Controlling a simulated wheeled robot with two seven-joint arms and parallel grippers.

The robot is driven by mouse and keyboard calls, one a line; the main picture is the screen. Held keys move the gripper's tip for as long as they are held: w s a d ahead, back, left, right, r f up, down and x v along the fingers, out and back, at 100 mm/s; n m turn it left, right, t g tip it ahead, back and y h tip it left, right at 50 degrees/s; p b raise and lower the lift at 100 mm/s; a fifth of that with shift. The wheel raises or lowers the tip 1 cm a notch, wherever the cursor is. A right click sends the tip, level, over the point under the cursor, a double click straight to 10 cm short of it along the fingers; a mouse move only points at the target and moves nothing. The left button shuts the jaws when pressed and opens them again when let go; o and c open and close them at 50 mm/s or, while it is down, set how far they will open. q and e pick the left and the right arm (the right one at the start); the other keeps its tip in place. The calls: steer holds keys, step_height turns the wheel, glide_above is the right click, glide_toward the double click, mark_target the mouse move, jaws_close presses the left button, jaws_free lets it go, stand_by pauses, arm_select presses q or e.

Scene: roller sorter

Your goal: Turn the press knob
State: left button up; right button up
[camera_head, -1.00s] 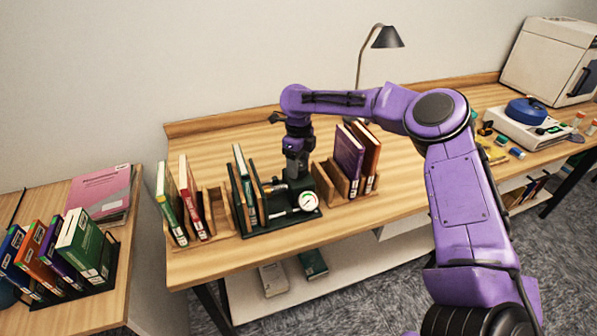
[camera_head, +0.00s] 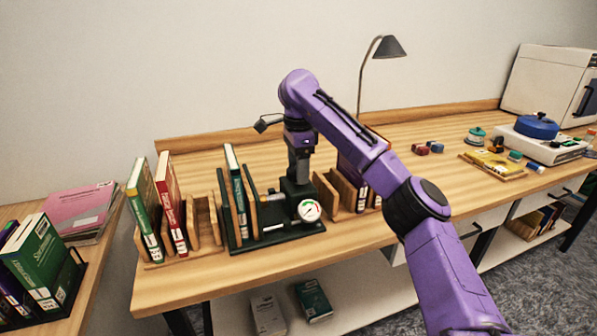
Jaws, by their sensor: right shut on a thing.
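The press (camera_head: 278,240) is a dark green base on the wooden table, with a round white gauge (camera_head: 309,211) on its front right. A green and white book (camera_head: 238,190) stands upright between wooden plates at its left side. My right gripper (camera_head: 299,178) points straight down at the dark block behind the gauge. It is shut on the press knob, which its fingers and the block mostly hide, so I cannot tell how far the knob is turned. My left gripper is not in view.
A wooden rack (camera_head: 197,222) with a green and a red book stands left of the press. Another rack (camera_head: 347,193) with books stands close on the right, behind my forearm. A black desk lamp (camera_head: 389,47) rises at the back. Clear tabletop lies behind the press.

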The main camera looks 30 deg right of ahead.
steer(key=shift+f+n, duration=0.1)
steer(key=shift+n, duration=0.4)
steer(key=o, duration=1.1)
steer(key=shift+c, duration=0.2)
step_height(320, 180, up, 11)
steer(key=p, duration=1.1)
steer(key=shift+f, duration=0.2)
